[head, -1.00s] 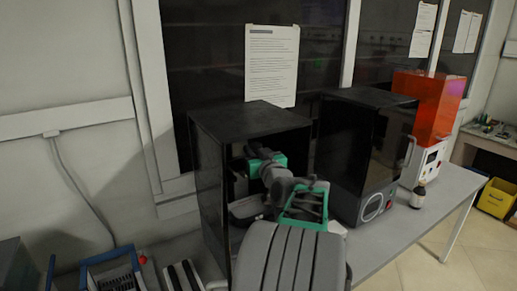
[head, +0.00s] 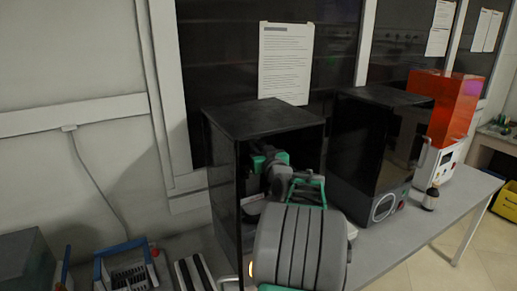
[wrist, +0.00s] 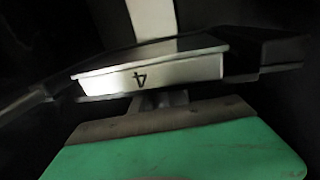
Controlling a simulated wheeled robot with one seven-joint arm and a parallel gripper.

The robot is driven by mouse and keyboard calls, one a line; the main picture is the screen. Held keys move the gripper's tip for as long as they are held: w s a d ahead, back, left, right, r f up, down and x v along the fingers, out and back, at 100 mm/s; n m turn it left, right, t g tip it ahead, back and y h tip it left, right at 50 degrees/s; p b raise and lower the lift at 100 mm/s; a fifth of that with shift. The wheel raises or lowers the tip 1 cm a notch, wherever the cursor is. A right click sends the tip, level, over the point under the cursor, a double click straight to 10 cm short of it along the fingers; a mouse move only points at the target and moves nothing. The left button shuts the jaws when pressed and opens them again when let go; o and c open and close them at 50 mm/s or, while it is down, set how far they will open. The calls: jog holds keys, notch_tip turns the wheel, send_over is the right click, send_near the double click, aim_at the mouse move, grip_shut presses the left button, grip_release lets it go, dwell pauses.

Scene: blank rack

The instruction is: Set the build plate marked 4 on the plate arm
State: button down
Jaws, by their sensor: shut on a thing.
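The build plate (wrist: 150,74) is a pale metal block with a dark 4 on its near face, which appears upside down in the wrist view. My gripper (wrist: 160,88) is shut on it, and the plate sits slightly tilted in the picture. In the head view my arm reaches into the open-fronted black cabinet (head: 228,205), and the gripper and plate are hidden there. A pale upright strip (wrist: 152,18) shows behind the plate in the wrist view. I cannot tell whether it belongs to the plate arm, or whether the plate touches anything.
A closed black machine (head: 357,150) stands right of the cabinet on the grey bench (head: 412,232). A small brown bottle (head: 431,198) and an orange-hooded machine (head: 455,108) are farther right. A blue-handled rack (head: 128,275) lies at lower left. The cabinet walls enclose my arm closely.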

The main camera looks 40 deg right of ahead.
jog(key=shift+f, duration=0.3)
jog(key=c, duration=1.2)
grip_release()
jog(key=shift+f, duration=0.1)
jog(key=shift+a, duration=0.1)
jog(key=shift+s+a+f+b, duration=0.1)
jog(key=shift+s+a+b, duration=0.1)
jog(key=shift+s+b, duration=0.15)
jog(key=b+v, duration=0.2)
jog(key=v, duration=0.5)
jog(key=shift+s+d, duration=0.25)
jog(key=shift+d, duration=0.05)
